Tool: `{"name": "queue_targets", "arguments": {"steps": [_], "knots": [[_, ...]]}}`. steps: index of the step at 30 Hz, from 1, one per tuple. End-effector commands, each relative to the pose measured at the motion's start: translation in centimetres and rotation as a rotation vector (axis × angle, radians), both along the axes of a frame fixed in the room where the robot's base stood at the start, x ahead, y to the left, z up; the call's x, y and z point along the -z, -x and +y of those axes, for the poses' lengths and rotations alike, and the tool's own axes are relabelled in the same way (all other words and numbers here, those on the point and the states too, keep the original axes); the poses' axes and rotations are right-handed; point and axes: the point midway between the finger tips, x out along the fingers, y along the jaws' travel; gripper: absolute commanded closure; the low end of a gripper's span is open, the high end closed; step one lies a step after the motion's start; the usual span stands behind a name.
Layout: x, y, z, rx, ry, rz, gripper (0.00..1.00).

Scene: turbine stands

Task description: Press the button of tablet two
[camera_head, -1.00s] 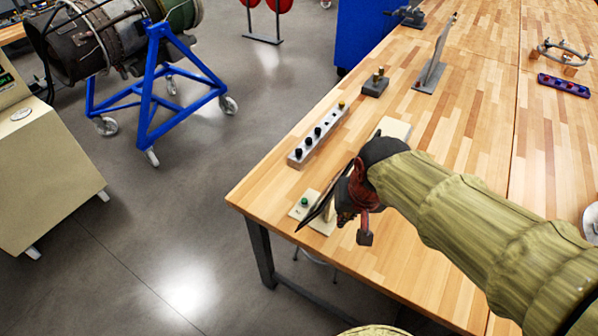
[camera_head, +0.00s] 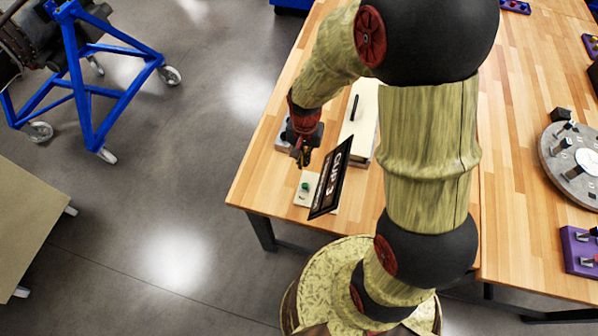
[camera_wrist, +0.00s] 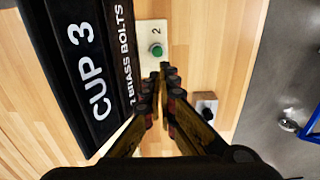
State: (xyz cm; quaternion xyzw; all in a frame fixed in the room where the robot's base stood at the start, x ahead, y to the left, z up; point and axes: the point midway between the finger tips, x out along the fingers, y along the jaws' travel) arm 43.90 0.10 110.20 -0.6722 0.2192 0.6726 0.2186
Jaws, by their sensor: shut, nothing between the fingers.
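Tablet two is a dark upright panel (camera_head: 330,178) on a cream base (camera_head: 300,200) near the table's front left corner. In the wrist view the panel (camera_wrist: 85,60) reads "CUP 3" and "2 BRASS BOLTS". The base (camera_wrist: 152,30) there is marked "2". A green button (camera_head: 305,187) sits on the base beside the panel, and it also shows in the wrist view (camera_wrist: 156,49). My gripper (camera_head: 302,160) is shut and empty, just behind the button in the head view. In the wrist view its fingertips (camera_wrist: 166,70) point toward the button; I cannot tell whether they touch it.
A grey block with a black knob (camera_wrist: 205,106) is beside my gripper. A cream box with a black handle (camera_head: 362,120) stands behind the panel. A round grey fixture (camera_head: 575,160) is at the right. The table's left edge is close, with open floor beyond.

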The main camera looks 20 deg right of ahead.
Motion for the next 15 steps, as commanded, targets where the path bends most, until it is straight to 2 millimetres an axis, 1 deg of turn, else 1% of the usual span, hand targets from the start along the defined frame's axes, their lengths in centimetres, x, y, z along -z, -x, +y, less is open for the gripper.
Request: {"name": "queue_targets", "arguments": {"steps": [10,13,15], "knots": [[0.2,0.0,0.0,0.000,0.000,0.001,1.00],[1.0,0.1,0.0,-0.001,0.000,0.004,1.00],[1.9,0.1,0.0,-0.001,0.000,0.005,1.00]]}}
